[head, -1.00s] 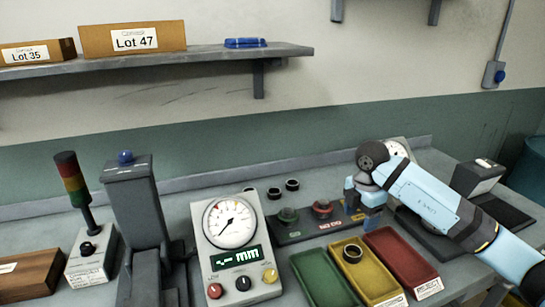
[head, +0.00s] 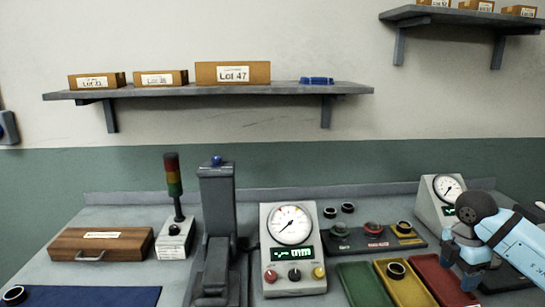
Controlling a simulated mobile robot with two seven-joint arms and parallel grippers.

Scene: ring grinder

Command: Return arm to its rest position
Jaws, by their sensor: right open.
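My right gripper (head: 464,268) is at the right of the head view, fingers pointing down, in front of the red tray's (head: 437,279) right part. It is open, and I see nothing between the fingers. Its light-blue arm (head: 518,243) comes in from the right edge. My left gripper is out of view.
A gauge unit (head: 292,250) reads "-.-- mm". A dark ring (head: 396,271) lies in the yellow tray (head: 410,294), beside the green tray (head: 362,286). A second gauge (head: 430,205) stands behind my arm. A dark press (head: 216,230) and wooden case (head: 100,243) stand left.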

